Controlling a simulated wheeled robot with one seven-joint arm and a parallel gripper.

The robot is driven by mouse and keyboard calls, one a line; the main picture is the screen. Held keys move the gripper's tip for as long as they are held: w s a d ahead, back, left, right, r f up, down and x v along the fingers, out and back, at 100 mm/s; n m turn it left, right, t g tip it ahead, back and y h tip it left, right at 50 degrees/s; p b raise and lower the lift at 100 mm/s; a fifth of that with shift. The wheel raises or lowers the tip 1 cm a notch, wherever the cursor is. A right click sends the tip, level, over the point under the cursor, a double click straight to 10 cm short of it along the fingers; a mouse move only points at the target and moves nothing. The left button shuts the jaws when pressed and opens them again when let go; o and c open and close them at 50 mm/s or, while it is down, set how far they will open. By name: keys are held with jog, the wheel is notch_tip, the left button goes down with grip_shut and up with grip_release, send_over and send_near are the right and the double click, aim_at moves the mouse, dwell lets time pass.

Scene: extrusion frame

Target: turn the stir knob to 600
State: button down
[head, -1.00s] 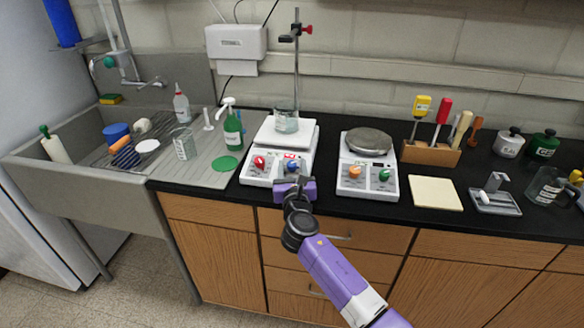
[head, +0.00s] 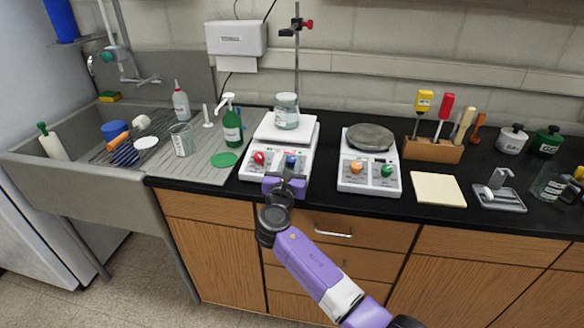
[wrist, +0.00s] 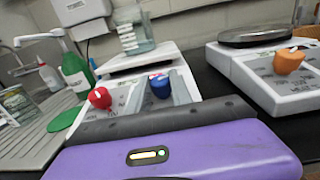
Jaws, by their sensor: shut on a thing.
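The white stirrer hot plate (head: 297,149) stands on the black counter left of centre, with a glass beaker (head: 286,112) on its top. Its front panel has a red knob (wrist: 100,98) on the left and a blue knob (wrist: 160,87) on the right, with printed scales around them too small to read. My gripper (head: 288,178), purple with grey fingers, is at the front of this panel. In the wrist view its fingers lie on either side of the blue knob and are shut on it. The knob's lower part is hidden by the gripper.
A second white unit (head: 369,181) with a round plate, an orange knob (wrist: 288,61) and a green knob (head: 387,170) stands to the right. A green bottle (head: 232,128) and the sink (head: 60,175) are to the left. A stand rod (head: 297,70) rises behind the hot plate.

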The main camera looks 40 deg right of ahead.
jog(key=m+g+h+b, duration=0.1)
jog(key=g, duration=0.1)
jog(key=m+g+h+b, duration=0.1)
jog(key=m+g+b, duration=0.1)
jog(key=m+g+h+b, duration=0.1)
jog(key=m+g, duration=0.1)
jog(key=shift+w+a+f+b, duration=0.25)
jog(key=shift+w+a+b, duration=0.05)
jog(key=shift+w+b, duration=0.1)
jog(key=m+g+b, duration=0.3)
jog(key=b, duration=0.1)
jog(key=shift+g+h, duration=0.4)
jog(key=shift+w+d+r+m+g+b, duration=0.1)
jog(key=shift+r+m+g+b, duration=0.05)
jog(key=shift+m+g+b, duration=0.75)
jog(key=shift+r+b, duration=0.1)
jog(key=shift+b, duration=0.3)
jog(key=c, duration=1.1)
grip_release()
jog(key=shift+c, duration=0.2)
jog(key=shift+w+a+r, duration=0.1)
jog(key=shift+a+r, duration=0.05)
jog(key=shift+a, duration=3.7)
